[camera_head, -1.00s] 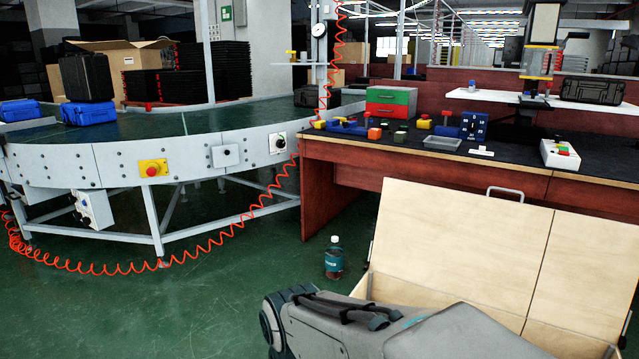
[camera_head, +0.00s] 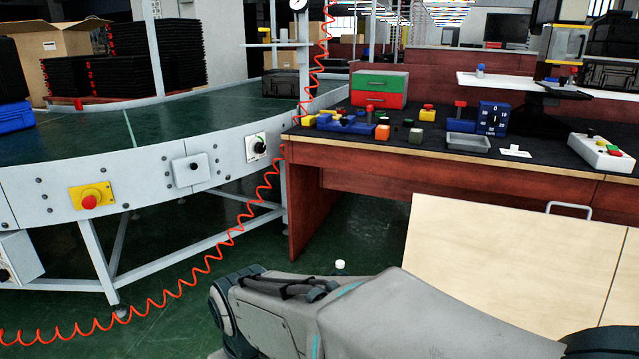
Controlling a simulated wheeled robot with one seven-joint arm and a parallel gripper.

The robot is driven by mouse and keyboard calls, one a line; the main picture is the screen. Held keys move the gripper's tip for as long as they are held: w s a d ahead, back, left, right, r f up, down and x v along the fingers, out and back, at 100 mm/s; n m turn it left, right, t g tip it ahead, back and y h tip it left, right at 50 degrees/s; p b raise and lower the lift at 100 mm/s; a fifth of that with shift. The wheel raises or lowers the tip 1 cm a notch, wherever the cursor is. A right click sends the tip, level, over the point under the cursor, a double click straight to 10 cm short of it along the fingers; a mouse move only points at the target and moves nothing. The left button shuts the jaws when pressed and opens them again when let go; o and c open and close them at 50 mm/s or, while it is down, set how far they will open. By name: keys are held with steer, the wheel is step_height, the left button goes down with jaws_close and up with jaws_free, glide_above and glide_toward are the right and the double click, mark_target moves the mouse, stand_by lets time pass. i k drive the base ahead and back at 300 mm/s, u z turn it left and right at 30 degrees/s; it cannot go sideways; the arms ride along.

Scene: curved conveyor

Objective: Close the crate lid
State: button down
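The crate lid (camera_head: 510,270) is a pale wooden panel at the lower right of the head view. It stands raised and tilted back, with a grey metal handle (camera_head: 569,208) on its top edge. A seam runs down its right part. The crate's body is out of view or hidden behind my grey arm, which crosses the bottom of the picture. My gripper is not in view.
A workbench (camera_head: 365,145) with several small coloured parts and a green-and-red drawer box (camera_head: 379,89) stands behind the lid. A curved conveyor (camera_head: 140,165) is at left, with a coiled red hose (camera_head: 215,250) hanging to the floor. A bottle cap (camera_head: 340,265) shows behind my arm.

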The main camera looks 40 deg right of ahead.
mark_target(552, 277)
steer(key=i, duration=2.25)
steer(key=z, duration=2.95)
steer(key=i, duration=0.35)
steer(key=u, duration=0.1)
